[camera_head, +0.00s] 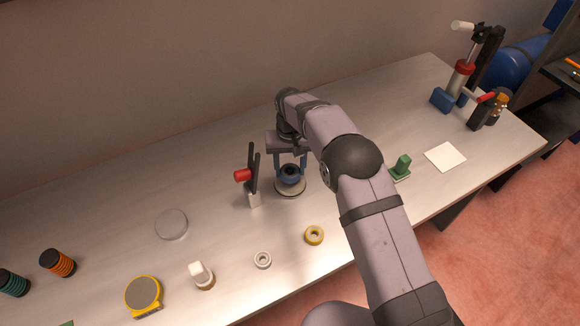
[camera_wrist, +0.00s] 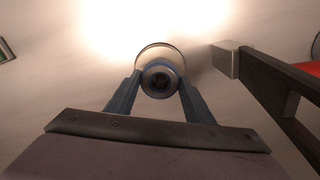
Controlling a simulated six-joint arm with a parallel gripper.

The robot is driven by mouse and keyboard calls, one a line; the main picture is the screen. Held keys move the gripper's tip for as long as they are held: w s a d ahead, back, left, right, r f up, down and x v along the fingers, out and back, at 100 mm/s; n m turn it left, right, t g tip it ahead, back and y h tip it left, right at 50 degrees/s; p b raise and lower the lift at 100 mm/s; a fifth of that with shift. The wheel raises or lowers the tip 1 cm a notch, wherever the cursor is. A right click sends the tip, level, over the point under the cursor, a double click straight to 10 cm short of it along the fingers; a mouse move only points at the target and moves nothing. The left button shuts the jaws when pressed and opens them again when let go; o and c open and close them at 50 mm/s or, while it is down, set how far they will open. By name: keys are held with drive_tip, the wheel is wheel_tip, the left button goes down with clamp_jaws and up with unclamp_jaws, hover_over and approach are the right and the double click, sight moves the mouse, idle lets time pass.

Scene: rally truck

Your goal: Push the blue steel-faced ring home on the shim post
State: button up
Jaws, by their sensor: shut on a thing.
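The blue ring (camera_head: 290,172) is between the fingertips of my gripper (camera_head: 290,165). The gripper is shut on it. In the wrist view the ring (camera_wrist: 160,91) shows end-on between the two blue fingers of my gripper (camera_wrist: 160,80), with a dark round centre. A round pale base (camera_head: 290,189) with a light rim lies directly below the ring; its rim also shows behind the ring in the wrist view (camera_wrist: 158,46). The shim post itself is mostly hidden by the ring and fingers. I cannot tell how far down the ring sits, or see its steel face clearly.
A dark upright clamp with a red tip (camera_head: 243,175) stands close left of my gripper. A yellow ring (camera_head: 314,235) and a white ring (camera_head: 263,260) lie in front.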

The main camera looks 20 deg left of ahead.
drive_tip(key=shift+f+b, duration=0.7)
drive_tip(key=shift+f, duration=0.45)
drive_tip(key=o, duration=1.1)
drive_tip(key=shift+o, duration=0.2)
wheel_tip(320, 180, up, 6)
drive_tip(key=b, duration=0.2)
drive_tip(key=shift+r+b, duration=0.25)
drive_tip(key=shift+b, duration=0.15)
drive_tip(key=shift+r, duration=0.45)
